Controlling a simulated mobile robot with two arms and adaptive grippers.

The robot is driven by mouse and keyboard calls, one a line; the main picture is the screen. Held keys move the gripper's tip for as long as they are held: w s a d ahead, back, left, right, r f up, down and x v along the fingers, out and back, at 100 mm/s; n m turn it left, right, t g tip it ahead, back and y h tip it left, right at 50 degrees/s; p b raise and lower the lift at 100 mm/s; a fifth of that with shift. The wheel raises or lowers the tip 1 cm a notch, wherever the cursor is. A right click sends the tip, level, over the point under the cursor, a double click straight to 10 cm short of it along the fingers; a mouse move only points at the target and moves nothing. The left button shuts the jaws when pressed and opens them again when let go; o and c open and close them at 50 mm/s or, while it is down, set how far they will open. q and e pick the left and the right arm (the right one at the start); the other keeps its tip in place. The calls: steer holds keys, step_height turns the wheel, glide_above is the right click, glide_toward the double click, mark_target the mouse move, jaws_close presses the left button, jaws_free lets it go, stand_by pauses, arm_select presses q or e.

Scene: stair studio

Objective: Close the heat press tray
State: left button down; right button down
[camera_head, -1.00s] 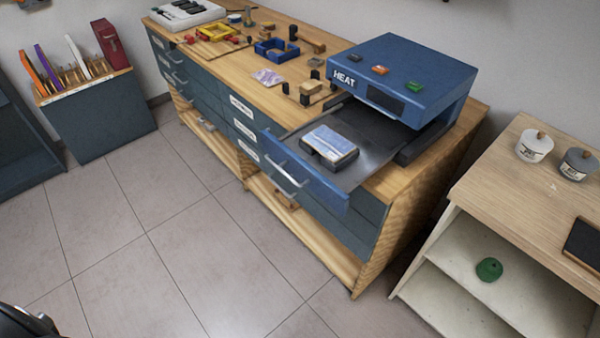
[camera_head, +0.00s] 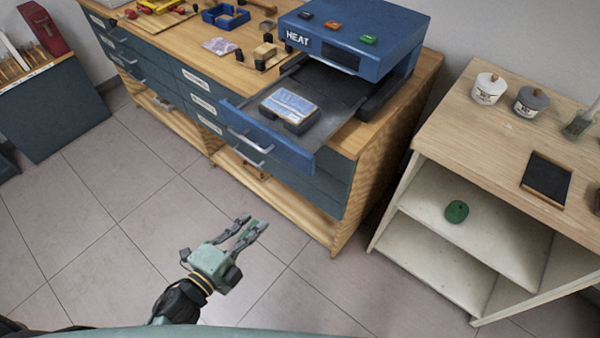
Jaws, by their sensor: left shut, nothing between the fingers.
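The blue heat press (camera_head: 352,38) stands on the wooden workbench, with HEAT on its front and several coloured buttons on top. Its dark tray (camera_head: 335,97) is pulled out towards the aisle, with a blue front panel (camera_head: 290,153) and a silver handle (camera_head: 250,141). A dark block with a blue and white printed top (camera_head: 288,106) lies on the tray. My left gripper (camera_head: 253,221) is above the floor in front of the bench, apart from the handle, shut and empty. My right gripper is out of view.
The workbench (camera_head: 262,75) has drawers below and small tools and a blue frame (camera_head: 226,16) on top. A pale shelf unit (camera_head: 465,130) stands on the right with two jars and a green round item (camera_head: 456,211). Tiled floor (camera_head: 120,215) in front is clear.

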arm_select(q)
steer(key=d+r+m+h, duration=0.3)
steer(key=r+m, duration=0.1)
steer(key=r, duration=0.4)
steer(key=p, duration=0.4)
glide_toward(308, 166)
steer(key=x, duration=0.5)
steer(key=shift+w+d+r, duration=0.1)
steer(key=shift+w+d, duration=0.55)
steer(key=shift+w, duration=0.15)
